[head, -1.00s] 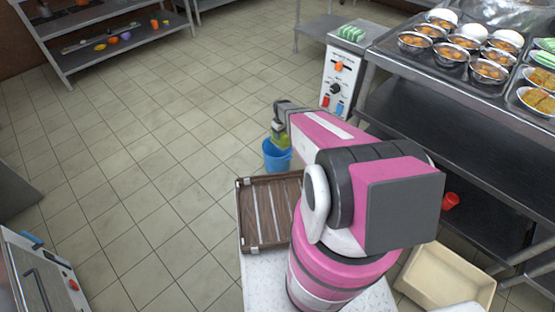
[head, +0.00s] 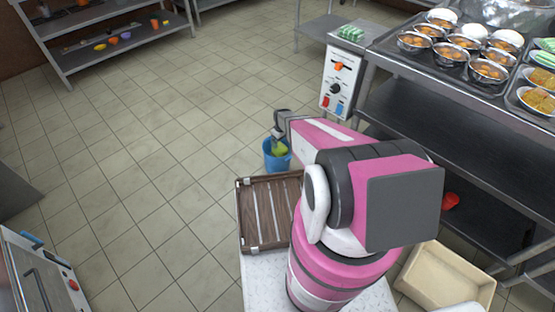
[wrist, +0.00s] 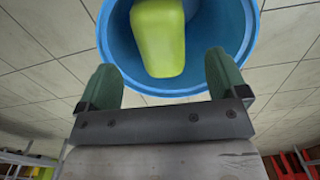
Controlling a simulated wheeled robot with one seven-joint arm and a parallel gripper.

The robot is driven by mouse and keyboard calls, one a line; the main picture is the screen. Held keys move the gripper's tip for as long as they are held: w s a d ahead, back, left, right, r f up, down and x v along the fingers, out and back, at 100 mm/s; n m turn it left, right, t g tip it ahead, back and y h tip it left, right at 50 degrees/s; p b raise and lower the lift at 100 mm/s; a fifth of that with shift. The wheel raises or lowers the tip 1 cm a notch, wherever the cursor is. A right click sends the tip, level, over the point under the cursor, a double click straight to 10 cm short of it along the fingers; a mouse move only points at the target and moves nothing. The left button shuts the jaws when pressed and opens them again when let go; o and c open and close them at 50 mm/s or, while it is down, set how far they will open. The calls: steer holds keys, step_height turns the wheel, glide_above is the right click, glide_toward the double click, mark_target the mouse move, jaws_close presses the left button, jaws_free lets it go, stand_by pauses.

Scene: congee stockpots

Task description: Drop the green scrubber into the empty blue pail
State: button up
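The green scrubber (wrist: 158,40) is a yellow-green block in the wrist view. It lies beyond my fingertips, within the outline of the blue pail's mouth. In the head view the scrubber (head: 280,149) shows at the pail's top; I cannot tell whether it rests inside or is still falling. The blue pail (head: 276,163) stands upright on the floor, and its rim (wrist: 250,35) surrounds the scrubber in the wrist view. My gripper (wrist: 163,75) is open, with its two dark green fingers wide apart and nothing between them. In the head view my gripper (head: 278,136) is just above the pail.
A brown slatted tray (head: 243,218) lies in front of the pail. A control box (head: 340,82) and a steel counter with bowls (head: 411,41) stand to the right. A cream bin (head: 445,275) is at lower right. The tiled floor (head: 150,165) to the left is clear.

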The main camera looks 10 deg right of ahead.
step_height(320, 180, up, 11)
stand_by(0.8)
